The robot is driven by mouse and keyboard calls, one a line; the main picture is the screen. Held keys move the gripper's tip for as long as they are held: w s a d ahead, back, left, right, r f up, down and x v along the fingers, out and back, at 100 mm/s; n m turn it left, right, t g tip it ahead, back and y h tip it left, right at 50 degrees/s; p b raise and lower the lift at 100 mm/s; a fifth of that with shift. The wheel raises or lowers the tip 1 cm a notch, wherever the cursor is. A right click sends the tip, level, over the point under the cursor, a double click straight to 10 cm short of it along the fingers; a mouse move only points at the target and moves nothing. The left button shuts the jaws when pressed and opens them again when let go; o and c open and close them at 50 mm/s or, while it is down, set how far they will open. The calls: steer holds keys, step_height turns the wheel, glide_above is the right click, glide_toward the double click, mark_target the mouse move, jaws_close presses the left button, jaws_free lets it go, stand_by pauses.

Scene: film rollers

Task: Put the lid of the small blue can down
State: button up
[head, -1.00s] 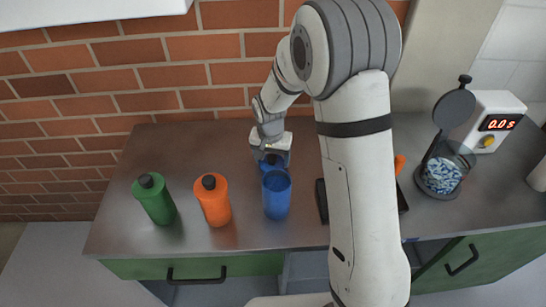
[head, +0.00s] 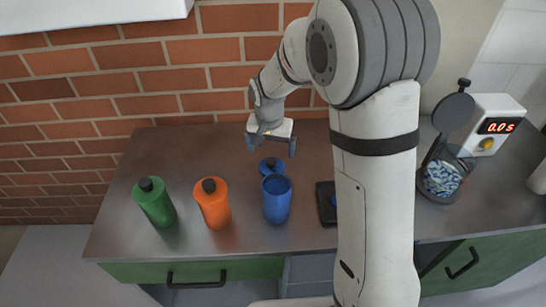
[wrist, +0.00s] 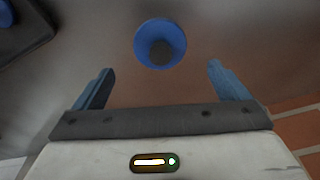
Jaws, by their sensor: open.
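The small blue can (head: 277,205) stands upright and open-topped on the grey counter, right of the orange bottle. Its blue lid (head: 270,164) lies on the counter just behind the can, with a dark knob on top. The lid also shows in the wrist view (wrist: 174,50), knob toward the camera, beyond the fingertips. My gripper (head: 270,148) is open and empty above and behind the lid, and its two blue fingers are spread apart in the wrist view (wrist: 160,82).
A green bottle (head: 155,203) and an orange bottle (head: 212,203) stand capped on the left. A dark tray (head: 326,204) lies right of the can, partly behind my arm. A glass jar (head: 441,180) with an open lid and a timer (head: 493,122) stand at the right. The brick wall is close behind.

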step_height(320, 180, up, 6)
steer(key=f, duration=0.1)
steer(key=s+d+r+n, duration=0.1)
steer(key=s+d, duration=0.3)
steer(key=s, duration=0.4)
steer(key=s+d+r+n, duration=0.1)
steer(key=s+d+r, duration=0.2)
steer(key=s, duration=0.4)
steer(key=s+d+r+n+t, duration=0.1)
steer(key=s+d+r, duration=0.1)
steer(key=s+d, duration=0.3)
steer(key=s, duration=0.3)
steer(key=shift+s, duration=0.35)
steer(key=shift+r, duration=0.1)
steer(key=shift+r+p, duration=0.55)
steer(key=shift+c, duration=0.4)
